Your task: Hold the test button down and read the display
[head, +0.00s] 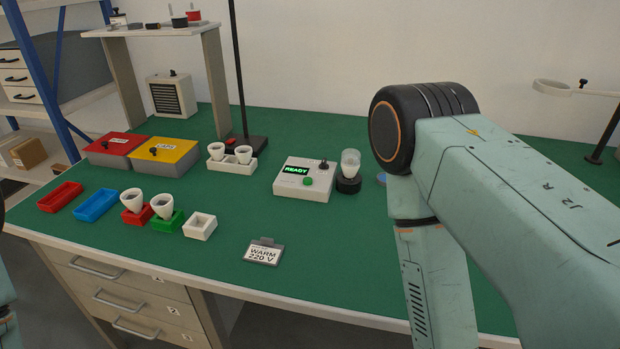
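The white test box (290,193) stands on the green bench mat in the middle of the head view. Its dark display (296,170) shows READY in green letters. A round green button (308,181) sits on its top, with nothing touching it. A black knob or switch (323,165) is at its back right. A pale bulb (350,159) stands upright in a black round socket (348,185) just right of the box. My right arm fills the right side, but its gripper is out of the picture. Only bits of my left arm show at the left edge; its gripper is not visible.
A card (264,252) reading WARM 220 V stands in front. White bulbs sit in a white holder (233,167) and in red and green trays at left. Red (116,146) and yellow (163,152) lidded boxes stand behind.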

